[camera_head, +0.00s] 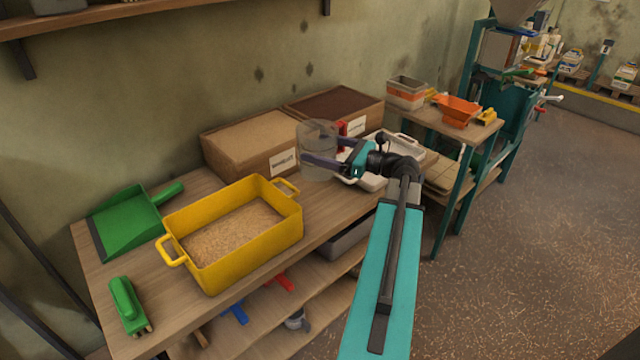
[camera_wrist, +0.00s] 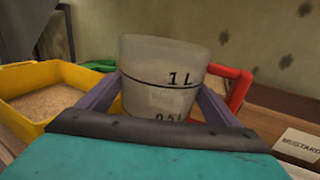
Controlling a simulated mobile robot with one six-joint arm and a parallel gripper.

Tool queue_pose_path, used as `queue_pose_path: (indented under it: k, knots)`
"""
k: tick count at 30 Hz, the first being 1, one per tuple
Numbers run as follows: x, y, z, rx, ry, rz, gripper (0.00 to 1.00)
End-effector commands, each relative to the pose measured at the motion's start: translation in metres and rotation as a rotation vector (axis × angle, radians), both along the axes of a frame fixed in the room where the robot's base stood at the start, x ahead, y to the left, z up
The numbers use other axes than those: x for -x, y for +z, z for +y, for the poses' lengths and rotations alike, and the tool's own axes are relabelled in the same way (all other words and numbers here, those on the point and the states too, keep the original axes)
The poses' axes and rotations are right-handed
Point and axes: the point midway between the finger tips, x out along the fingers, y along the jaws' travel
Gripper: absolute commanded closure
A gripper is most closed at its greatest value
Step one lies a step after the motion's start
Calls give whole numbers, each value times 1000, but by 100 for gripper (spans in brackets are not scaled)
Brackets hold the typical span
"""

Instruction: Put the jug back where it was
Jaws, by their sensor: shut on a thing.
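The jug (camera_head: 318,152) is clear, with a red handle on its right side. My gripper (camera_head: 320,150) is shut around the jug's body, at the right part of the wooden bench in front of the cardboard boxes. In the wrist view the jug (camera_wrist: 165,82) looks upright between my two purple fingers, with "1 L" and "0.5" marks on its wall. It looks empty in the head view. I cannot tell whether its base touches the bench.
A yellow tub (camera_head: 285,215) of grain stands left of the jug. A green dustpan (camera_head: 125,222) and a green brush (camera_head: 127,305) lie further left. Labelled boxes (camera_head: 250,145) stand behind. A white tray (camera_head: 372,182) is right of the jug, partly behind my arm.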

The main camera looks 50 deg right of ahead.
Motion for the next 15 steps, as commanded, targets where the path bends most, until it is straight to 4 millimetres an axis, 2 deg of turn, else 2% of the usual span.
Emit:
queue_pose_path:
  k: [9,15]
  knots:
    - [-1,-38,1,-3,2,0,75]
    - [-1,-53,1,-1,2,-1,75]
